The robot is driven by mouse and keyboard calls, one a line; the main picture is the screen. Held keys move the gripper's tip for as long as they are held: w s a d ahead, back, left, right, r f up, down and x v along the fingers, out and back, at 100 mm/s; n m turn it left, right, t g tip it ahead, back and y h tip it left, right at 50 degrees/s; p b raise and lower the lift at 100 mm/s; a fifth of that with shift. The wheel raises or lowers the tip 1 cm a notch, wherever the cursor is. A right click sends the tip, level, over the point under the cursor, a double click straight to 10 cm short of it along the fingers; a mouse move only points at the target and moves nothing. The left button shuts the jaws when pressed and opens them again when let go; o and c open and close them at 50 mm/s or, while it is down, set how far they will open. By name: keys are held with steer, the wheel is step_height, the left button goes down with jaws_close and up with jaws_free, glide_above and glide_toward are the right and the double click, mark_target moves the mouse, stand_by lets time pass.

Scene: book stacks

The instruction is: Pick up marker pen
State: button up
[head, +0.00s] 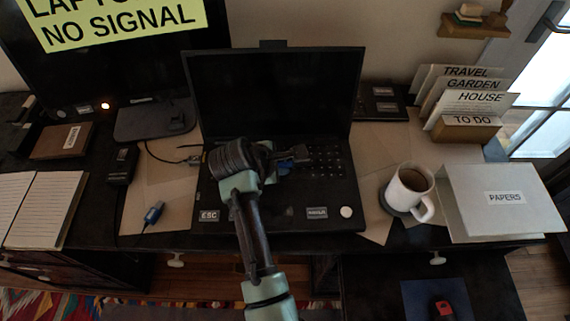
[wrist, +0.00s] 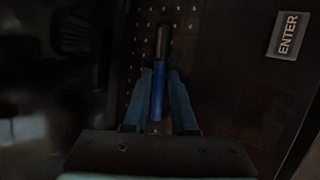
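The marker pen (wrist: 158,85) is blue with a dark end and shows in the wrist view, lengthwise between the two blue fingers of my gripper (wrist: 160,78). The fingers are close together on both sides of it and look shut on it. Its dark end reaches past the fingertips. In the head view my gripper (head: 301,154) is low over the right half of the laptop's keyboard (head: 325,170). The pen is not clear there, and my arm hides part of the keyboard. I cannot tell whether the pen touches the keys.
The laptop screen (head: 280,92) stands upright behind my gripper. A coffee mug (head: 409,187) and a white PAPERS box (head: 503,198) are to the right.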

steer(key=shift+d+f, duration=0.1)
steer(key=shift+f, duration=0.15)
steer(key=shift+f, duration=0.1)
jaws_close()
